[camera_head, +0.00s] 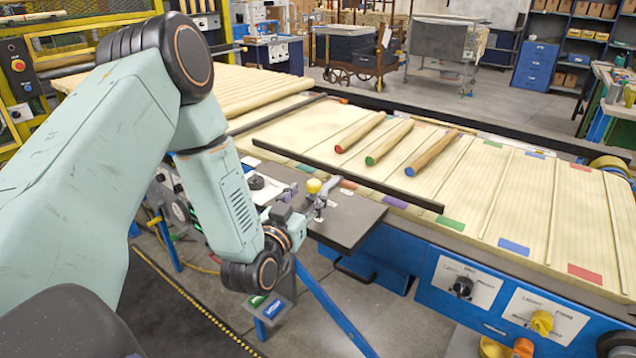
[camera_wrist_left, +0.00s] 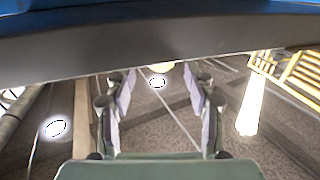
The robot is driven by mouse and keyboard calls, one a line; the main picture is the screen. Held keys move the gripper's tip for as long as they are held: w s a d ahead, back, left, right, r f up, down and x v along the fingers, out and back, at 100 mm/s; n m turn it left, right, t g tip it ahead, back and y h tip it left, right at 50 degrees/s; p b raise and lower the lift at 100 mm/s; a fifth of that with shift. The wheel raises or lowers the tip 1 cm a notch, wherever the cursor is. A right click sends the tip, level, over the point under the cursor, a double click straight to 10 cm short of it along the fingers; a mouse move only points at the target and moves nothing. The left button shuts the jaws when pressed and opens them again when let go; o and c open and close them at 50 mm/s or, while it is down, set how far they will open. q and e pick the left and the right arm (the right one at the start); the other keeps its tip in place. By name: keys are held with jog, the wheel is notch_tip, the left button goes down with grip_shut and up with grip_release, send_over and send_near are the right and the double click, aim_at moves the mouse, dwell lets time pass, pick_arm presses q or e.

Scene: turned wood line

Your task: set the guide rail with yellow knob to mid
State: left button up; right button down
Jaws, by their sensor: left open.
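The yellow knob (camera_head: 314,186) stands at the edge of a dark grey plate on the near side of the wood line. A long dark guide rail (camera_head: 345,178) runs slantwise over the pale slats behind it; I cannot tell how the knob joins it. My left gripper (camera_head: 317,206) is open and empty, just in front of and below the knob, its fingers partly hard to make out. My right gripper is not in view.
The dark plate (camera_head: 352,220) juts out close to my left gripper. Three turned sticks with red, green and blue ends lie on the slats (camera_head: 520,190). Another yellow knob (camera_head: 542,321) sits on a front panel at the lower right. A blue strut (camera_head: 335,312) crosses below.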

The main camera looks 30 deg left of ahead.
aim_at(309, 188)
pick_arm(q)
jog(key=w, duration=0.1)
jog(key=w+a, duration=0.1)
jog(key=w, duration=0.1)
jog(key=shift+w+r, duration=0.1)
jog(key=shift+w, duration=0.7)
jog(key=shift+s, duration=0.1)
jog(key=shift+c, duration=0.5)
jog(key=shift+c, duration=0.6)
jog(key=shift+d, duration=0.1)
jog(key=c, duration=0.5)
grip_shut()
